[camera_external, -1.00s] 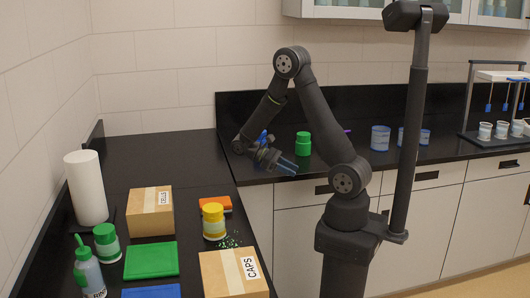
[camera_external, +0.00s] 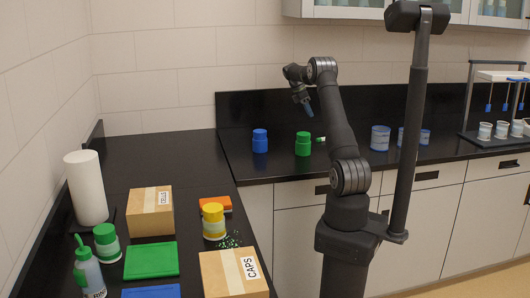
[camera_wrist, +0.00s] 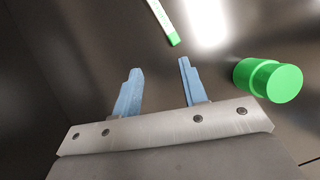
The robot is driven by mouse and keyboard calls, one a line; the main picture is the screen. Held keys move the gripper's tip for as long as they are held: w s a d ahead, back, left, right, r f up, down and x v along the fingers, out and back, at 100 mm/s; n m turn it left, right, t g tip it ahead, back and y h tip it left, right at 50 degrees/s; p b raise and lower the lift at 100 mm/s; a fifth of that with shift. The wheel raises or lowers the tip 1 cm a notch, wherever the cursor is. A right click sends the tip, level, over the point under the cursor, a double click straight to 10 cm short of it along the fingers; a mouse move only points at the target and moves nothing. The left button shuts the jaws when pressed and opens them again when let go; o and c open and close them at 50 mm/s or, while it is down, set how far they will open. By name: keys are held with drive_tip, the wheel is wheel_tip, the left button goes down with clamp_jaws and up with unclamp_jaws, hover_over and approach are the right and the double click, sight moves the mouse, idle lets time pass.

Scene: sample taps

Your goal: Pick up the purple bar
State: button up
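My gripper (camera_external: 305,106) is raised above the back counter, pointing down. In the wrist view its two blue fingers (camera_wrist: 161,65) are apart with nothing between them. A whitish bar with a green end (camera_wrist: 163,22) lies on the dark counter beyond the fingertips; its far end is cut off by the frame. In the external view a small whitish-green piece (camera_external: 320,139) shows beside the green jar (camera_external: 303,144), partly behind my arm. The green jar is right of the fingers in the wrist view (camera_wrist: 268,79). No purple bar is visible now.
A blue jar (camera_external: 260,141) stands left of the green jar. Blue-and-white cups (camera_external: 380,138) and a rack (camera_external: 492,135) are to the right. Boxes, bottles and coloured mats crowd the left counter (camera_external: 60,240). The back counter's left part is clear.

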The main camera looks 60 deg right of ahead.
drive_tip(key=s+d+r+n+t+h, duration=0.1)
drive_tip(key=s+d+r, duration=0.1)
drive_tip(key=s+d, duration=0.35)
drive_tip(key=s+d+r+n, duration=0.1)
drive_tip(key=s+d+r, duration=0.15)
drive_tip(key=d, duration=0.65)
drive_tip(key=x, duration=1.1)
drive_tip(key=shift+s+f, duration=0.2)
drive_tip(key=shift+s, duration=0.05)
drive_tip(key=shift+w+x, duration=0.15)
drive_tip(key=shift+x, duration=1.4)
drive_tip(key=shift+w+x, duration=0.1)
drive_tip(key=shift+x, duration=1.4)
drive_tip(key=shift+d, duration=0.15)
clamp_jaws()
